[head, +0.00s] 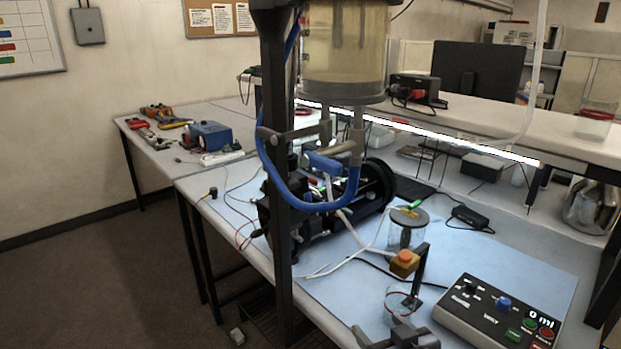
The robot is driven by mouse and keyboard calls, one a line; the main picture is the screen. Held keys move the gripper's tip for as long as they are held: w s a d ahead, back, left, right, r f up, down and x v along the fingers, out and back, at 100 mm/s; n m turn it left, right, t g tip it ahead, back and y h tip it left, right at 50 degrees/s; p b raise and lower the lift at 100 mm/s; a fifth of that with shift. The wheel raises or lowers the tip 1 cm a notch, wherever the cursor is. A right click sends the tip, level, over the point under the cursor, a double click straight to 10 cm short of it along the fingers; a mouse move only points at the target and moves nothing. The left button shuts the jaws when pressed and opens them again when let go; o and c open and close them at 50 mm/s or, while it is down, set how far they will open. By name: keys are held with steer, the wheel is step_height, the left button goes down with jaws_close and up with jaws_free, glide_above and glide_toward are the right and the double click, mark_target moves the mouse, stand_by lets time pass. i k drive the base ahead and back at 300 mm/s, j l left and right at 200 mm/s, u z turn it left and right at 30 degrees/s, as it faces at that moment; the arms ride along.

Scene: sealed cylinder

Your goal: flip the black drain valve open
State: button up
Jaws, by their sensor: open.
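The sealed cylinder (343,50) hangs at the top centre, holding pale yellow liquid above a grey base. Two grey pipe fittings (357,135) come down from its base. A blue lever (322,163) sits near the left fitting, and a blue hose (305,206) loops below. I cannot clearly pick out the black drain valve or its angle among these dark parts. My gripper (398,332) shows at the bottom edge, partly cut off. It is open, low in the picture and well apart from the cylinder and its fittings.
A dark upright post (277,190) stands left of the cylinder. Cables cross the mat.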

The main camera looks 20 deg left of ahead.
mark_target(277, 138)
steer(key=u, duration=1.1)
